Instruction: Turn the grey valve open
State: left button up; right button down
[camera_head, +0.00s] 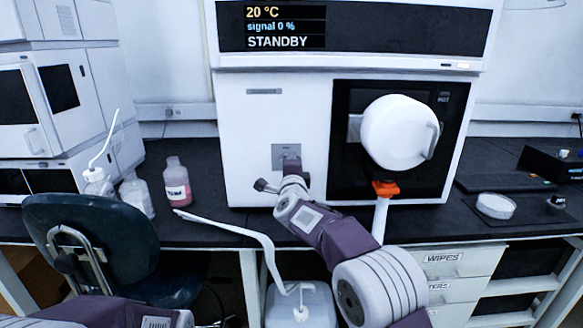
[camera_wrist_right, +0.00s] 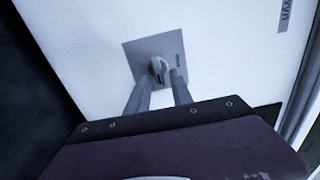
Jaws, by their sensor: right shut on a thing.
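The grey valve (camera_wrist_right: 157,66) is a small knob on a square grey plate (camera_wrist_right: 135,52) on the white front panel of the instrument. In the head view the plate (camera_head: 279,150) is left of the dark recess, and my right gripper hides most of the knob. My right gripper (camera_head: 291,167) reaches the plate from below. In the wrist view its two fingers (camera_wrist_right: 162,76) are on either side of the knob, shut on it. Of my left arm only a link shows at the bottom left; its gripper is out of view.
The white instrument (camera_head: 246,120) reads STANDBY. A white round part (camera_head: 393,132) sits in its dark recess above an orange fitting (camera_head: 385,188). A pink-liquid bottle (camera_head: 176,188) stands on the dark bench at left. A chair (camera_head: 95,235) and a jug (camera_head: 318,308) with tubing are in front.

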jog(key=shift+f, duration=0.1)
dwell(0.4)
jog(key=c, duration=1.5)
grip_release()
jog(key=s, duration=0.9)
jog(key=shift+b, duration=0.4)
